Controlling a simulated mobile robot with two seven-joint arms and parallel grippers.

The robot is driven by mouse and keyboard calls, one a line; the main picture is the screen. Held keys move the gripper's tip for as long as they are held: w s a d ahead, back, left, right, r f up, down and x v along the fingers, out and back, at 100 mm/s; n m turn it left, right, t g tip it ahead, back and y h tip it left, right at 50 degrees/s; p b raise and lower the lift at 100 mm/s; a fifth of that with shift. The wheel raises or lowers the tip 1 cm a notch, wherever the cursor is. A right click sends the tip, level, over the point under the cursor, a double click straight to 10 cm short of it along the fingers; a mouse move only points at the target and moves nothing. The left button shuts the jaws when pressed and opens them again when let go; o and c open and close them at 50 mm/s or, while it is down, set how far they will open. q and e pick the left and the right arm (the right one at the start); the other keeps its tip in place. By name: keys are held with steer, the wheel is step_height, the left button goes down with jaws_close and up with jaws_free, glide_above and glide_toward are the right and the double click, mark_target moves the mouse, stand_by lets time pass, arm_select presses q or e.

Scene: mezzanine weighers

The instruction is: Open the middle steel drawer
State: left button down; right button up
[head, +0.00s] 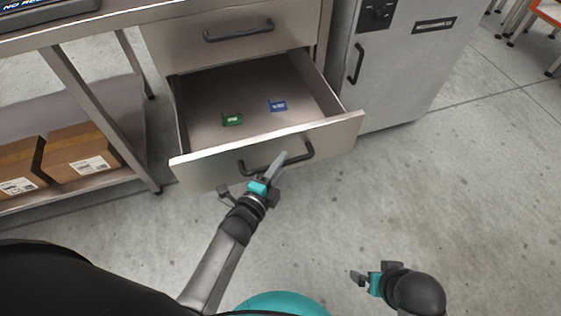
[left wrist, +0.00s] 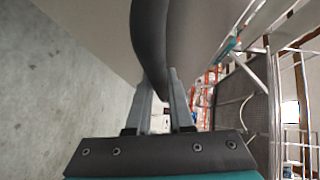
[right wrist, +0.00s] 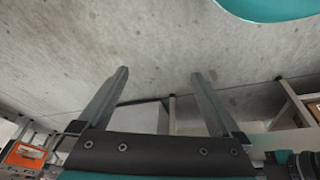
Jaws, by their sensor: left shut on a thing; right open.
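The middle steel drawer (head: 205,172) is pulled well out of its cabinet in the head view, and its inside shows. A green item (head: 232,119) and a blue item (head: 278,106) lie on its floor. My left gripper (head: 278,162) is at the drawer's front, shut on the dark bar handle (head: 307,149). In the left wrist view the curved handle (left wrist: 150,40) runs between the two fingers. My right gripper (head: 362,280) is open and empty, low over the floor at the lower right. Its spread fingers show in the right wrist view (right wrist: 158,85).
A shut upper drawer (head: 170,50) with a handle is above the open one. A grey cabinet (head: 400,70) stands to the right. A shelf at left holds cardboard boxes (head: 80,145). The concrete floor (head: 440,180) at right is clear.

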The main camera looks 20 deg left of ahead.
arm_select(q)
steer(key=c, duration=0.8)
jaws_free()
steer(key=shift+c, duration=0.2)
steer(key=shift+o, duration=0.2)
arm_select(e)
steer(key=shift+w+r, duration=0.1)
steer(key=shift+r, duration=0.05)
arm_select(q)
steer(key=shift+s, duration=0.15)
arm_select(e)
steer(key=shift+r, duration=0.1)
arm_select(q)
steer(key=shift+s+a, duration=0.1)
steer(key=shift+s, duration=0.15)
steer(key=p+v, duration=0.4)
steer(key=v, duration=1)
steer(key=shift+s, duration=0.25)
arm_select(e)
steer(key=s+d+f+g, duration=0.1)
steer(key=s+f, duration=0.3)
steer(key=f, duration=0.4)
steer(key=shift+d+f, duration=0.15)
steer(key=shift+f, duration=0.15)
